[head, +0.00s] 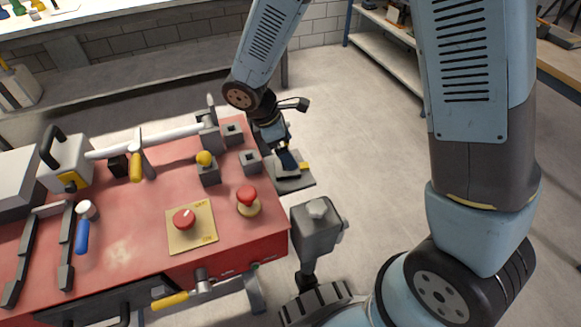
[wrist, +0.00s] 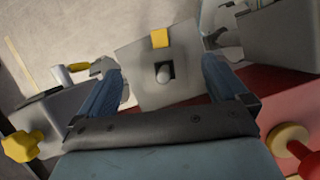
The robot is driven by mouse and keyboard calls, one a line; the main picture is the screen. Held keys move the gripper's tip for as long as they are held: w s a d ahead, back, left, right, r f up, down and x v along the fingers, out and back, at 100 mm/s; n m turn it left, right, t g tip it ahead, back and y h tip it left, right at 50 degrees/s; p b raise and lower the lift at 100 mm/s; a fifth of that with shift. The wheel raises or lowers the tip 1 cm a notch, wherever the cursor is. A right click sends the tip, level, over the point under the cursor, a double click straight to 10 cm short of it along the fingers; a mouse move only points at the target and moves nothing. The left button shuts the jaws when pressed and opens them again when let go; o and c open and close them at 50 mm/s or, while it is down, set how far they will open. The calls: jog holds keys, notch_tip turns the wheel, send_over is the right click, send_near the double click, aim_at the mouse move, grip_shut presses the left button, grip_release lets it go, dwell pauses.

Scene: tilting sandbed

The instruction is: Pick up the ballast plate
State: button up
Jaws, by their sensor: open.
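The ballast plate seems to be the flat grey plate with a rounded knob and a yellow tab in the wrist view (wrist: 135,57). In the head view the grey plate (head: 296,184) sits just beyond the red bench's right edge, partly hidden by my gripper (head: 287,163). My gripper is open, its two blue fingers spread left and right in the wrist view (wrist: 162,70). The knob shows between the fingers, with a gap on each side. I cannot tell how far the fingertips are above the plate.
The red bench (head: 120,245) carries a red knob on a yellow panel (head: 184,219), a red button (head: 247,196), a yellow-topped block (head: 207,168) and grey sockets (head: 250,161). A grey post-mounted box (head: 316,228) stands near the bench's right corner.

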jog(key=shift+x, duration=3.2)
jog(key=shift+s+a, duration=0.1)
jog(key=c, duration=1.1)
jog(key=shift+r, duration=0.1)
notch_tip(320, 180, up, 18)
jog(key=shift+s, duration=0.2)
